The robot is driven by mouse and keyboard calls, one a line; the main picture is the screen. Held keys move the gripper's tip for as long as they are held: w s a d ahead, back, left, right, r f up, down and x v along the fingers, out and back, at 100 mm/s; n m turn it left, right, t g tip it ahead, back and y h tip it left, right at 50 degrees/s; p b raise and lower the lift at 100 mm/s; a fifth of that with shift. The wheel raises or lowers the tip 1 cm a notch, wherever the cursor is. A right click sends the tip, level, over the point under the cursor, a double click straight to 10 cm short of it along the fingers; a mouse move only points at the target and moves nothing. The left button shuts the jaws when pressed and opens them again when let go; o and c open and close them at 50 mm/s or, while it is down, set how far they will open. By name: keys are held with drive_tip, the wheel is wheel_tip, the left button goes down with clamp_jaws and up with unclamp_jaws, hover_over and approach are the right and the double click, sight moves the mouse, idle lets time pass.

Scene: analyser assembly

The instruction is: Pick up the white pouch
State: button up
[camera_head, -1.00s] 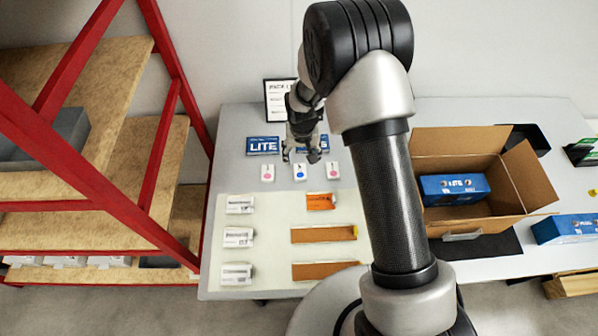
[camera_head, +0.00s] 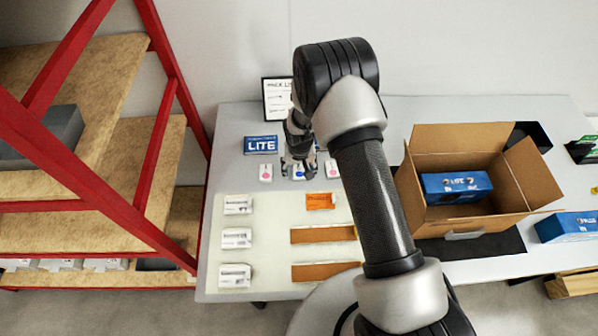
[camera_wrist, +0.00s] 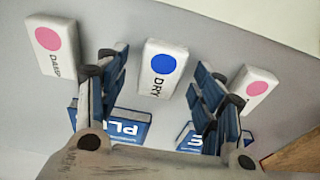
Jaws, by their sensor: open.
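Three small white pouches lie in a row on the table. The middle one, with a blue dot and "DRY" on it (camera_wrist: 164,68), is between and beyond my fingers in the wrist view, and is partly hidden by my gripper in the head view. Pink-dot white pouches lie to its left (camera_head: 266,173) and right (camera_head: 332,168); they also show in the wrist view, left (camera_wrist: 51,46) and right (camera_wrist: 255,88). My gripper (camera_head: 299,170) is open and empty over the middle pouch. I cannot tell its height above it.
Larger white packets (camera_head: 237,238) and orange-brown pieces (camera_head: 322,236) lie on a pale mat (camera_head: 272,262). Blue boxes (camera_head: 261,145) stand behind the row. An open carton (camera_head: 480,217) holding a blue box is at the right. A red-framed shelf (camera_head: 150,165) is at the left.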

drive_tip(key=c, duration=1)
drive_tip(key=shift+r, duration=0.1)
